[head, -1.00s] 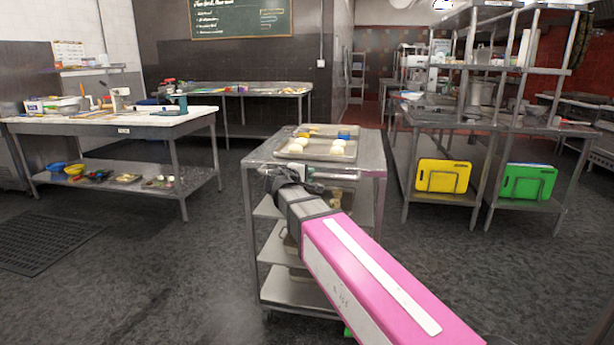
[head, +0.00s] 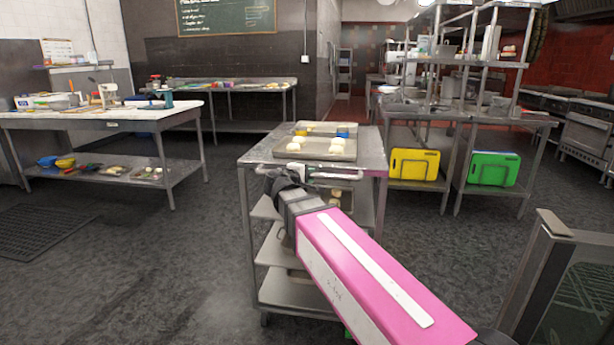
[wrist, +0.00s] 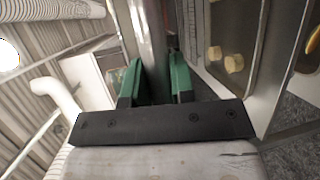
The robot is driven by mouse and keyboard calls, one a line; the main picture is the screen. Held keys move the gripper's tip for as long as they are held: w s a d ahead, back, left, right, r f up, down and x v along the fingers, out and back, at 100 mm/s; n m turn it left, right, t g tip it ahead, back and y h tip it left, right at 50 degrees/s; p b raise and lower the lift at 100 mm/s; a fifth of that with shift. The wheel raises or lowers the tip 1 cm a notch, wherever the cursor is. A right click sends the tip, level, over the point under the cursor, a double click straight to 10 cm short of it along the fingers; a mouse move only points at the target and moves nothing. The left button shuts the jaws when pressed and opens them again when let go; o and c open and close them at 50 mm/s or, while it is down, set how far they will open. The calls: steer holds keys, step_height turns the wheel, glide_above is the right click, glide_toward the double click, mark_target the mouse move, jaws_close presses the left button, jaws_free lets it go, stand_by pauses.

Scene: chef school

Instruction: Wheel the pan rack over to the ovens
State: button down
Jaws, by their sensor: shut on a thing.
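The pan rack (head: 247,205) is a steel trolley with several shelves, directly in front of me in the head view. Trays with pale round dough pieces and a blue item sit on its top. My gripper (head: 282,180) is at the rack's near top edge, at its push handle (head: 335,176). In the wrist view, the green fingers of my gripper (wrist: 157,80) are closed around the metal handle bar (wrist: 150,35). The arm hides part of the shelves. The ovens (head: 590,130) stand by the red-tiled wall at the far right.
A worktable (head: 110,119) stands left, and a steel table (head: 230,85) behind it. A shelved prep table (head: 530,117) with yellow and green boards stands to the right. A metal-framed object (head: 530,265) is close at lower right. Dark floor (head: 440,240) is open between them.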

steer(key=shift+s+d+f, duration=0.1)
steer(key=shift+s, duration=0.15)
steer(key=c, duration=1)
jaws_free()
steer(key=v, duration=1)
steer(key=shift+s, duration=0.35)
steer(key=d+f+m+g+y, duration=0.1)
steer(key=d+f+m+g, duration=0.25)
steer(key=d+f, duration=0.5)
steer(key=d+f+m+g+y, duration=0.15)
steer(key=d+f+g, duration=0.35)
steer(key=f, duration=0.6)
steer(key=s+d+f+m+g+y, duration=0.1)
steer(key=s+d+f+m+y, duration=0.1)
steer(key=f, duration=0.3)
steer(key=s+d+f+m+g+y, duration=0.2)
steer(key=s+d+f, duration=0.1)
steer(key=d+f, duration=0.2)
steer(key=s+d+f+m+g+y, duration=0.2)
steer(key=s+d+f+m, duration=0.1)
steer(key=f, duration=0.3)
steer(key=shift+s+d, duration=0.35)
